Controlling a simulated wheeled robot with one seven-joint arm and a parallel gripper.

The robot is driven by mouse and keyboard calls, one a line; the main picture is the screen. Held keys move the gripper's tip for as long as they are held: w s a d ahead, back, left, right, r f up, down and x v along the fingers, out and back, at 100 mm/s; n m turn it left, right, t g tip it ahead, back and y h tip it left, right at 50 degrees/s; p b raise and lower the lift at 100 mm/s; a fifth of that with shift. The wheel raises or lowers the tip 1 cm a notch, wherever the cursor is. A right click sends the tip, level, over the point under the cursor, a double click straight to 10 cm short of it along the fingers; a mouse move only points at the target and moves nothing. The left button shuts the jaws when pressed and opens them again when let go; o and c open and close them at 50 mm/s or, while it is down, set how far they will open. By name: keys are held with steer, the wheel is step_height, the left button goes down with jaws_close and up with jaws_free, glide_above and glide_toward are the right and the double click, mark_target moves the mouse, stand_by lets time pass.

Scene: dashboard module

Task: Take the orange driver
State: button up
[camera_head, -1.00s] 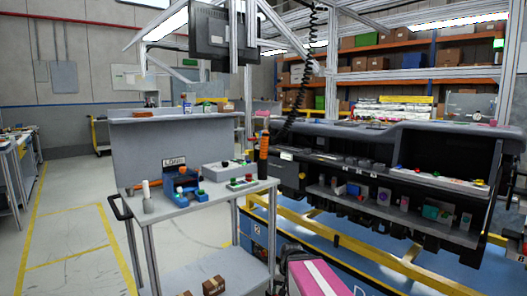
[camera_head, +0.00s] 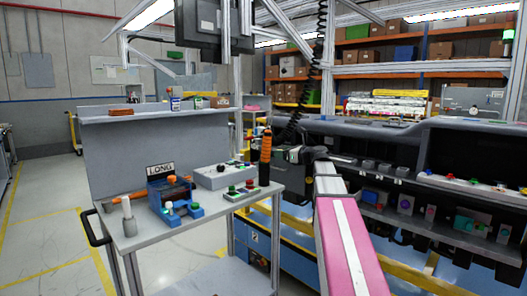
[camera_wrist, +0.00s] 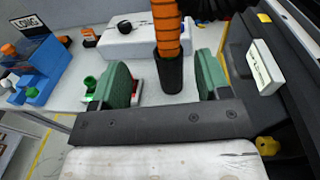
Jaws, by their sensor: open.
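The orange driver (camera_head: 266,146) is upright at the right edge of the grey cart, with a black lower end. A black coiled cord (camera_head: 298,110) hangs near its top. In the wrist view the driver's orange, dark-ringed body (camera_wrist: 166,28) runs down into the black part, between the two green finger pads. My gripper (camera_wrist: 163,82) is open around its line, with a gap on both sides. In the head view my gripper (camera_head: 290,154) is just right of the driver. Whether the driver lies fully within the jaw depth is unclear.
The cart top (camera_head: 146,236) holds a blue block stand marked LONG (camera_head: 168,192), a white box with a black knob (camera_head: 222,176) and a button strip (camera_head: 241,191). The dashboard module (camera_head: 400,150) stands close on the right. A white labelled box (camera_wrist: 264,71) is right of my fingers.

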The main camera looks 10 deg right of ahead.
mark_target(270, 143)
steer(key=shift+m, duration=0.6)
steer(key=w+a+r, duration=0.1)
steer(key=w+a, duration=0.1)
steer(key=w, duration=0.1)
steer(key=w+a+r, duration=0.1)
steer(key=w+a, duration=0.1)
steer(key=w, duration=0.1)
steer(key=w+a, duration=0.2)
steer(key=w, duration=0.1)
steer(key=shift+a+r, duration=0.2)
steer(key=shift+r, duration=0.2)
jaws_close()
